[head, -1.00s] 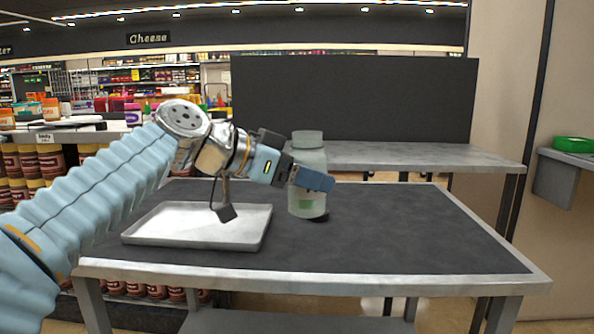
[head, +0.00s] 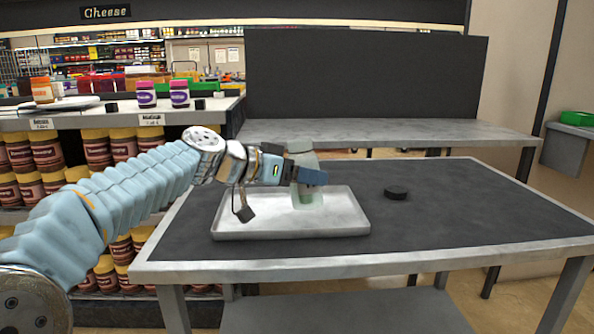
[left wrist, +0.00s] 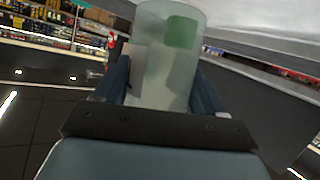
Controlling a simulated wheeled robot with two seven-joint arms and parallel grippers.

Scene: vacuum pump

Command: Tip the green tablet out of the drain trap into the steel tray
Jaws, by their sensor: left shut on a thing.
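The drain trap is a clear, frosted jar (head: 308,191), held over the steel tray (head: 226,228). My left gripper (head: 309,176) is shut around its side. The jar leans a little, its narrower end up; I cannot tell how high its lower end is above the tray. In the left wrist view the jar (left wrist: 158,75) stands between the fingers (left wrist: 160,95). The green tablet (left wrist: 182,32) shows through its wall near the far end. In the head view only a faint green tint shows low in the jar. My right gripper is out of view.
A black round puck (head: 396,193) lies on the dark table top (head: 450,215), right of the tray. The table's right side is otherwise clear. A grey bench with a dark panel (head: 365,78) stands behind. Shelves of jars (head: 100,150) are at the left.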

